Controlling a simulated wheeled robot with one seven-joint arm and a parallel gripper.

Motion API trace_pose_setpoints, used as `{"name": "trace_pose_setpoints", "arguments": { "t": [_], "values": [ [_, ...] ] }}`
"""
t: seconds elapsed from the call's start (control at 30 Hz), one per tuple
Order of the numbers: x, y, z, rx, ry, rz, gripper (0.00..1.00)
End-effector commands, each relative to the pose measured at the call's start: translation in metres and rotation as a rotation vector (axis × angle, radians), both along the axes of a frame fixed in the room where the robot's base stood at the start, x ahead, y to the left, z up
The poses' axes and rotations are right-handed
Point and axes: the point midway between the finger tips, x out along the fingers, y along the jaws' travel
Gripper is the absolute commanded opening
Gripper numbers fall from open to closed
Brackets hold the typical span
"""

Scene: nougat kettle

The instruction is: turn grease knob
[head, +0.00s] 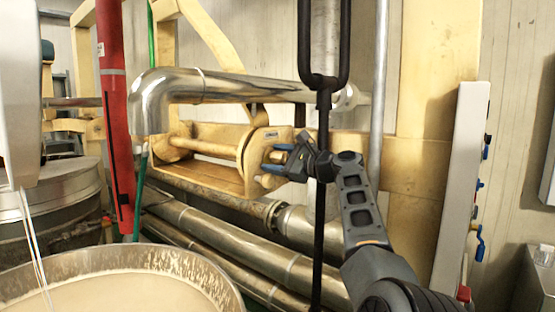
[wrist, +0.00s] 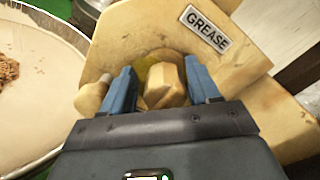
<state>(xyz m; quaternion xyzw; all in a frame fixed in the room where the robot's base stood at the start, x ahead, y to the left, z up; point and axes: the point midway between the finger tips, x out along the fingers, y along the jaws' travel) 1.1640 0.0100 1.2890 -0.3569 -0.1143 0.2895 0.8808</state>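The grease knob (wrist: 164,84) is a tan, faceted knob on a worn cream plate (wrist: 150,40) below a "GREASE" label (wrist: 206,28). In the wrist view my gripper (wrist: 161,82) is open, with one blue finger on each side of the knob. Small gaps seem to show beside the knob; I cannot tell whether either finger touches it. In the head view my gripper (head: 272,163) is at the right end plate (head: 256,158) of the cream frame, and the knob is hard to make out there.
A rounded cream peg (wrist: 90,97) sticks out left of the left finger. A dark vertical bar (head: 323,210) stands in front of my arm. A steel pipe (head: 215,84) runs above the frame. A large kettle (head: 215,275) of pale mass is at lower left.

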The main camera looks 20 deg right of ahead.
Motion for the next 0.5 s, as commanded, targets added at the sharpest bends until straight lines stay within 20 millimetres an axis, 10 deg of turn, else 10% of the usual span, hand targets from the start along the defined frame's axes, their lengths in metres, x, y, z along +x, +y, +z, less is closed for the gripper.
{"name": "trace_pose_setpoints", "arguments": {
  "t": [0.5],
  "values": [
    [-0.016,-0.014,0.001,0.001,-0.006,-0.006,0.64]
  ]
}}
